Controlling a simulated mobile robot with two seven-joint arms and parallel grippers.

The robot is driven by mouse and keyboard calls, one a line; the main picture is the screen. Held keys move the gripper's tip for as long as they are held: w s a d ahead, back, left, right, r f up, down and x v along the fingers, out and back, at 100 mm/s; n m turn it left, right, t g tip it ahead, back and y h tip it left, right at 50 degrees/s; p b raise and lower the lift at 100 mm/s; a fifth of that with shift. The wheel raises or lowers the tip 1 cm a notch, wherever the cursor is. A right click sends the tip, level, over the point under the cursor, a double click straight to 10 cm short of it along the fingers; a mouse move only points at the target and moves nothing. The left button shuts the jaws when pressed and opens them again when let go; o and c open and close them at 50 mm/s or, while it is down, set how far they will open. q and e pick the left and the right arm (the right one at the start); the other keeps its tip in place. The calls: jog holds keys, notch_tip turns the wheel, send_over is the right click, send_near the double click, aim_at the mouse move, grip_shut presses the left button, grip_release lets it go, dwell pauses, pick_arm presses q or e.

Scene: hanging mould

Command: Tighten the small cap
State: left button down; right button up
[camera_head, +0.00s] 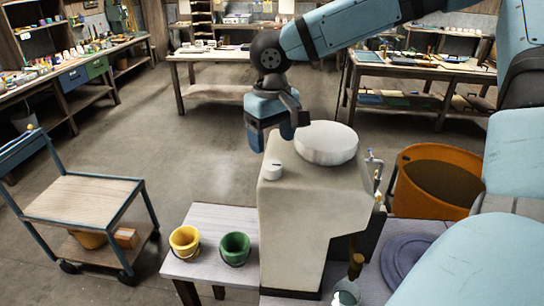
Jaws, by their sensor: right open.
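The small cap (273,169) is a low white cylinder on top of the cream-coloured mould (312,215), near its left edge. A much larger round white cap (327,142) sits on the mould top, behind and to the right of it. My right gripper (272,141) reaches in from the upper right and points down. My left gripper is out of view.
A yellow bucket (185,242) and a green bucket (235,248) stand on a low table left of the mould. An orange tub (405,205) stands to the right. A cart (85,198) is at the left, with open floor behind it. Workbenches line the back.

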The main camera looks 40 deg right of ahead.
aim_at(272, 165)
notch_tip(272, 165, up, 7)
dwell(0.3)
dwell(0.5)
